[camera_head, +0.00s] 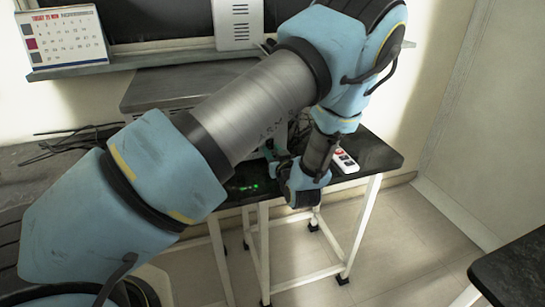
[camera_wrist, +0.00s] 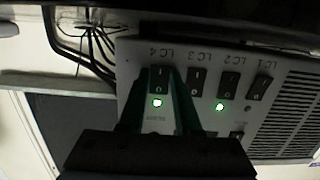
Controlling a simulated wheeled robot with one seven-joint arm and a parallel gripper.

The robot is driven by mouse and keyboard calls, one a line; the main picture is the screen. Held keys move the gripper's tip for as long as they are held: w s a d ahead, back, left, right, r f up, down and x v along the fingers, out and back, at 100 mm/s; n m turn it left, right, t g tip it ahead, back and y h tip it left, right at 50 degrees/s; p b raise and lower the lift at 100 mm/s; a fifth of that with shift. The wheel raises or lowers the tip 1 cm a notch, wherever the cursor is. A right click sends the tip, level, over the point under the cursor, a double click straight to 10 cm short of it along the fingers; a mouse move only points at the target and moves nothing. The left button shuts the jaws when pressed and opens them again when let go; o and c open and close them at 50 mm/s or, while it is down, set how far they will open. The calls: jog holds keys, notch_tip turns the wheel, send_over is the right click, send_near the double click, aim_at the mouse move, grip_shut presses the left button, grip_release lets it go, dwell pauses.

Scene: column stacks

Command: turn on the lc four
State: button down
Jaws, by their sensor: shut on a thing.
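The LC 4 switch (camera_wrist: 159,80) is a black rocker at the left of a row on a light grey panel (camera_wrist: 210,58) in the wrist view. The panel's lettering appears upside down. My gripper (camera_wrist: 160,72) has its two teal fingers on either side of this switch, shut on it. A green light (camera_wrist: 157,103) glows beside the LC 4 switch. In the head view, my arm hides most of the panel and the fingertips; small green lights (camera_head: 246,188) show beside my wrist.
The LC 3 (camera_wrist: 196,80), LC 2 (camera_wrist: 228,84) and LC 1 (camera_wrist: 261,88) switches are alongside. LC 2's light (camera_wrist: 220,107) is green; the one near LC 1 is dark. Cables (camera_wrist: 88,38) hang near the panel.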

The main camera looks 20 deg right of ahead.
jog(key=c, duration=0.9)
grip_release()
jog(key=shift+s, duration=0.1)
jog(key=s+b, duration=0.1)
jog(key=s, duration=0.2)
jog(key=s+a+r+b, duration=0.1)
jog(key=s, duration=0.6)
jog(key=shift+s+a+r+b, duration=0.15)
jog(key=shift+s+r+b, duration=0.1)
jog(key=shift+b, duration=0.15)
